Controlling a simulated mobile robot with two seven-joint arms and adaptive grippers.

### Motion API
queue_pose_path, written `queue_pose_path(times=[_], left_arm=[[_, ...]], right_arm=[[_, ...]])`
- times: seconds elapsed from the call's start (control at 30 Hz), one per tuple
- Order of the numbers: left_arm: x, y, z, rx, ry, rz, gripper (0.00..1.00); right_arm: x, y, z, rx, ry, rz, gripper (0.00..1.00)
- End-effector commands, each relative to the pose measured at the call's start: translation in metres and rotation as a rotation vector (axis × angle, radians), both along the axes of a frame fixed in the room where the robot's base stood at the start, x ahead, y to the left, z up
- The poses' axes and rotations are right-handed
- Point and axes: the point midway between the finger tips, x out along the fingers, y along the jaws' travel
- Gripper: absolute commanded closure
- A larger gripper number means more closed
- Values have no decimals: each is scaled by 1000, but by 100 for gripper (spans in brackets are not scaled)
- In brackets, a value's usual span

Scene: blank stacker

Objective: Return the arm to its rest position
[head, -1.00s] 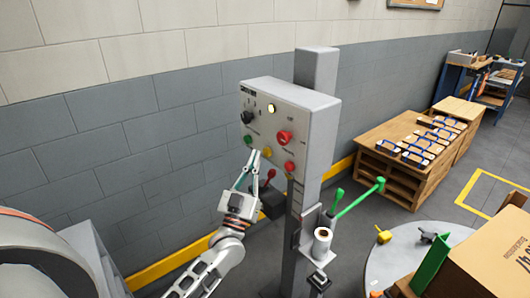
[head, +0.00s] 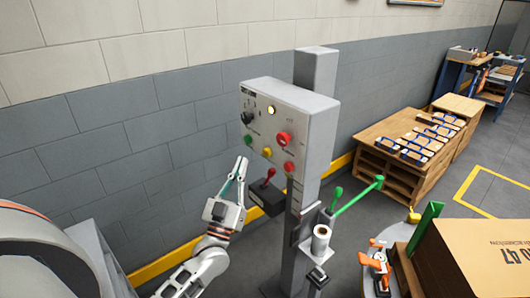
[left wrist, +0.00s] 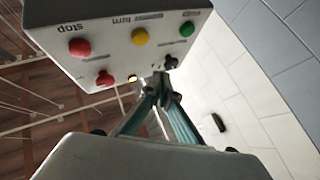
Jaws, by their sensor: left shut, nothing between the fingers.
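My left gripper (head: 239,171) is shut and empty, pointing up, to the left of and below the grey control box (head: 300,125) on the post. In the left wrist view my left gripper (left wrist: 158,90) shows its teal fingers together, with the control box (left wrist: 110,65) beyond the tips. The box carries a green button (head: 248,140), a yellow button (head: 267,152), red buttons (head: 289,167), a black knob (head: 247,118) and a lit yellow lamp (head: 271,110). The gripper looks apart from the box. My right gripper is not in view.
A red-handled lever (head: 270,177) on a dark box sits just right of my left gripper. The grey post (head: 309,225) carries a green lever (head: 360,197) and a white roll (head: 321,240). A cardboard box (head: 480,255) stands at lower right. The wall is behind on the left.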

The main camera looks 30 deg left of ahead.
Motion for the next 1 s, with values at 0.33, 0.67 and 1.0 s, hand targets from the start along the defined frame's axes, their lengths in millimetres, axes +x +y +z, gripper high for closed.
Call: queue_pose_path(times=[0.33, 0.67, 1.0], left_arm=[[0, 0, 0, 0, 0, 0, 100], [-16, -57, -80, 67, 251, -121, 100], [-125, -151, -259, 174, 857, -308, 100]], right_arm=[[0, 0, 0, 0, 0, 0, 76], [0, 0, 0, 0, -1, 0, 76], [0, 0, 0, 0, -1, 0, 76]])
